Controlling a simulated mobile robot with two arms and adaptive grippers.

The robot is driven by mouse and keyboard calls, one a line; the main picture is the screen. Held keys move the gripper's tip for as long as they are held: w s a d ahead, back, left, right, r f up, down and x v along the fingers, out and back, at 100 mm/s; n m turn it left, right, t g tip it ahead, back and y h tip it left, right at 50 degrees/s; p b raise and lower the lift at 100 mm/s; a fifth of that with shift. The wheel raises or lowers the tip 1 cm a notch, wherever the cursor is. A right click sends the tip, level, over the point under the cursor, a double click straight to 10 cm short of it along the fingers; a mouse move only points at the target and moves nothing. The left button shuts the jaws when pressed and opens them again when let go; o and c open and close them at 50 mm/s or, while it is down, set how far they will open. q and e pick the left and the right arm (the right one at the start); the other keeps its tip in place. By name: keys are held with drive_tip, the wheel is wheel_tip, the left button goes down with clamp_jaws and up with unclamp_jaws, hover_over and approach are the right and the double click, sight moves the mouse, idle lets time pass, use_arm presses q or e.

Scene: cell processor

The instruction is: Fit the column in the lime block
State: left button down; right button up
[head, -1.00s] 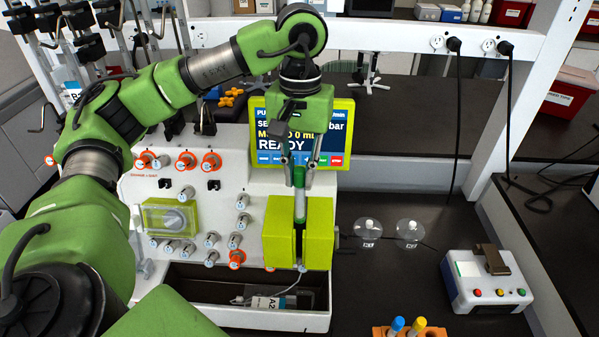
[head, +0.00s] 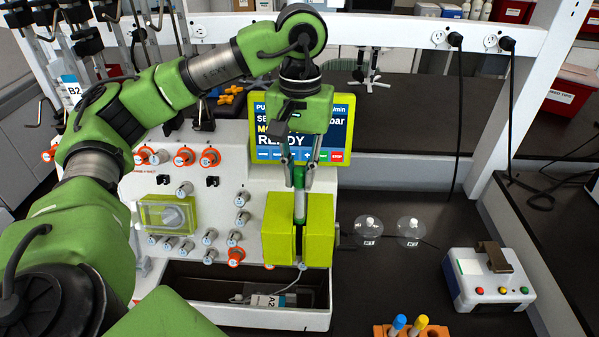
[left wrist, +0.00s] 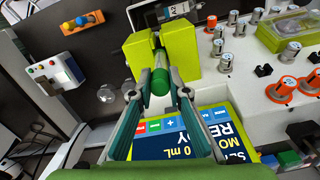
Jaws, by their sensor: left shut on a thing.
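The lime block (head: 318,230) is mounted on the front of the white processor, with a vertical slot in its middle. It also shows in the left wrist view (left wrist: 183,50). The column (head: 300,207) is a slim tube with a green top; it stands upright at the slot. In the left wrist view the column (left wrist: 158,77) runs between the two halves of the block. My left gripper (head: 299,185) is shut on the column's green upper end, just above the block. How deep the column sits in the slot is hard to tell. My right gripper is not seen.
The white processor (head: 200,185) carries several knobs and a display (head: 340,142) behind my gripper. Two clear round discs (head: 368,230) lie right of the block. A small white device (head: 488,280) and an orange tube rack (head: 380,331) stand farther right and in front. A tray (head: 215,287) lies below.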

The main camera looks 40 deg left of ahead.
sight(299, 209)
use_arm(q)
drive_tip(key=shift+f, duration=0.1)
wheel_tip(299, 209, down, 4)
drive_tip(key=b, duration=0.3)
drive_tip(key=shift+b, duration=0.4)
wheel_tip(299, 209, down, 5)
drive_tip(key=b, duration=0.4)
drive_tip(key=shift+b, duration=0.4)
drive_tip(key=shift+f, duration=0.1)
drive_tip(key=shift+f+b, duration=0.35)
drive_tip(key=shift+b, duration=0.05)
drive_tip(key=shift+r, duration=0.1)
drive_tip(key=c, duration=1.8)
unclamp_jaws()
drive_tip(key=shift+c, duration=0.2)
